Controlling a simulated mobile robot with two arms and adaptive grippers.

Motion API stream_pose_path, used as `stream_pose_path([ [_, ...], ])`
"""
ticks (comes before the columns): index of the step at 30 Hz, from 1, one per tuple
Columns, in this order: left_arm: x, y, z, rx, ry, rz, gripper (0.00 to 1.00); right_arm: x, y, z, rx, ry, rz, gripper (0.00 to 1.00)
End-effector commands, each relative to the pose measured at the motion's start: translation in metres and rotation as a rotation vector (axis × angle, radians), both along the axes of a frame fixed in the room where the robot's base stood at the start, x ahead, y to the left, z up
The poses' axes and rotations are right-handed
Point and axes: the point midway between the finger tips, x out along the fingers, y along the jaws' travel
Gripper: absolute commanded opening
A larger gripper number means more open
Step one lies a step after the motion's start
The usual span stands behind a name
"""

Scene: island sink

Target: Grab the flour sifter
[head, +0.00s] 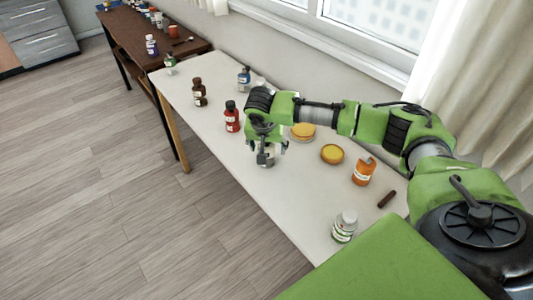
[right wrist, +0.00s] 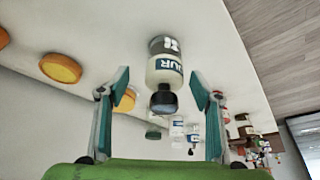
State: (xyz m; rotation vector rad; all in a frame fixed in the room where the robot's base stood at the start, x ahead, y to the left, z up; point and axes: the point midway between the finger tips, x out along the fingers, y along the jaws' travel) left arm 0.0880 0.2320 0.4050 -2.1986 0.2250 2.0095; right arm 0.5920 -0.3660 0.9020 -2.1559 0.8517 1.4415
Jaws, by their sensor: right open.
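The flour sifter appears to be the pale jar (right wrist: 165,68) with a dark cap and a label ending in "UR" in the right wrist view. It is ahead of my right gripper (right wrist: 160,80), its dark cap between the two teal fingers, with room on both sides. The fingers are apart and hold nothing. In the head view my right gripper (head: 267,156) is low over the middle of the white table, and it largely hides the jar there. My left gripper is not in view.
On the white table (head: 290,196) stand a red bottle (head: 232,120), a brown bottle (head: 199,95), two round yellow-topped items (head: 332,153), an orange jar (head: 363,172), a dark stick (head: 386,199) and a white bottle (head: 345,226). A brown table (head: 130,32) with several containers adjoins behind.

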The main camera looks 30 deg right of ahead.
Motion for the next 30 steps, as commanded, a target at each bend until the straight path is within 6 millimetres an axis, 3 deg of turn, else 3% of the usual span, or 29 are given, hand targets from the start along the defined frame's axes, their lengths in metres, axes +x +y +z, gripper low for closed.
stream_pose_path([
  [13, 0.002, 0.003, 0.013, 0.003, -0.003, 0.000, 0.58, 0.021, -0.010, -0.042, -0.002, 0.002, -0.001, 0.59],
  [22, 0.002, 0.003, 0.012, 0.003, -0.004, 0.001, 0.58, 0.022, -0.011, -0.047, -0.001, 0.000, 0.002, 0.59],
  [23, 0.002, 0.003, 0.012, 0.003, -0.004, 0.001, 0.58, 0.022, -0.011, -0.047, -0.001, 0.001, 0.002, 0.54],
  [27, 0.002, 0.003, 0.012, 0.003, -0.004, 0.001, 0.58, 0.022, -0.011, -0.047, 0.000, 0.000, 0.001, 0.18],
  [30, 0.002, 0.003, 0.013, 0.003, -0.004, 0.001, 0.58, 0.022, -0.011, -0.046, -0.001, 0.000, 0.001, 0.15],
])
